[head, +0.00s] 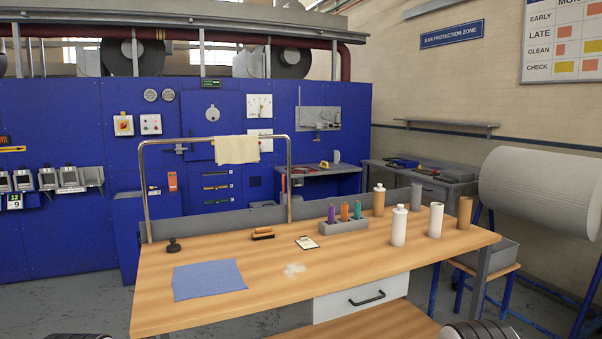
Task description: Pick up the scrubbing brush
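A small brush (262,233) with an orange-brown wooden back and a dark lower part lies on the wooden table (330,262), left of the middle and toward the back. It looks like the scrubbing brush, and nothing touches it. Neither of my grippers can be made out. Only dark rounded parts, probably of my own arms, show at the bottom edge, well in front of the brush.
A blue cloth (208,279) and a black knobbed object (173,245) lie left of the brush. A metal rail (215,140) rises behind.

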